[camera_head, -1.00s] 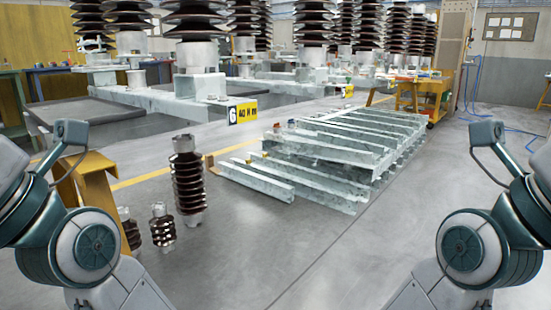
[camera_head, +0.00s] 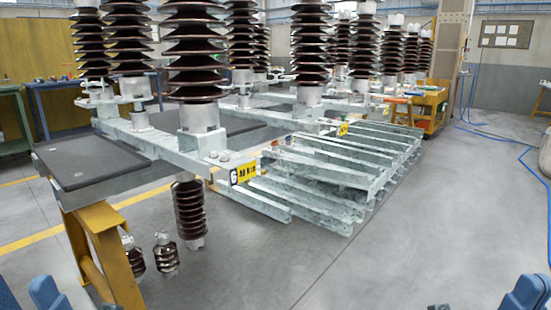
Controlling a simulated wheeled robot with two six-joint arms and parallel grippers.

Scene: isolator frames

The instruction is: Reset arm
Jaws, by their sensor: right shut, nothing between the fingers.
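The task's own object is my arm. Both arms show only as blue parts along the bottom edge. On the right, blue parts of my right arm (camera_head: 525,294) stand in the corner, and a small tip of my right gripper (camera_head: 437,307) just enters at the bottom edge; it is shut and empty. On the left, blue parts of my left arm (camera_head: 46,292) show in the corner, with a small piece of my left gripper (camera_head: 110,307) at the bottom edge. Its fingers cannot be made out. Neither touches anything visible.
A grey platform (camera_head: 90,160) on a yellow trestle (camera_head: 105,240) stands close at left, with tall brown insulators (camera_head: 196,60) on metal beams behind. Small insulators (camera_head: 166,252) stand on the floor. Stacked galvanised beams (camera_head: 335,165) lie at centre. Floor at front and right is clear.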

